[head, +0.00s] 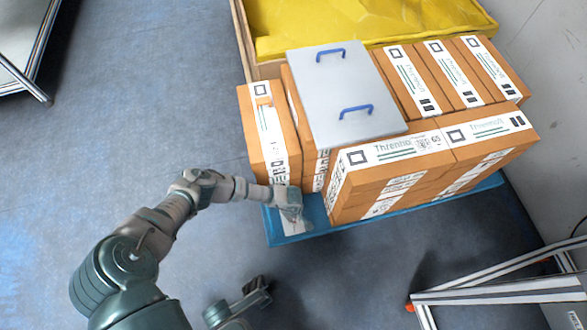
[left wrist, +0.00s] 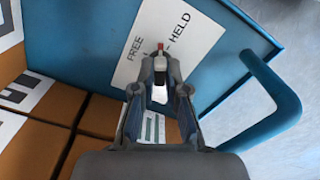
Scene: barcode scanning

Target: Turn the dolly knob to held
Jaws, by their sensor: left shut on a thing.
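The blue dolly (head: 360,222) lies under the stacked boxes. Its white label plate (head: 295,224) is at the front left corner, partly hidden by my left gripper (head: 290,205). In the left wrist view the plate (left wrist: 185,30) reads FREE on the left and HELD on the right. A small knob with a red tip (left wrist: 160,46) sits between the two words. My left gripper (left wrist: 160,62) is shut on the knob; its fingers hide most of it. What appears to be my right gripper (head: 257,289) hangs low at the bottom, away from the dolly; its opening is unclear.
Orange-brown boxes (head: 400,160) fill most of the dolly. A grey panel with blue handles (head: 345,85) lies on top. A blue bar handle (left wrist: 285,100) is close beside the plate. A metal frame (head: 500,290) stands at lower right.

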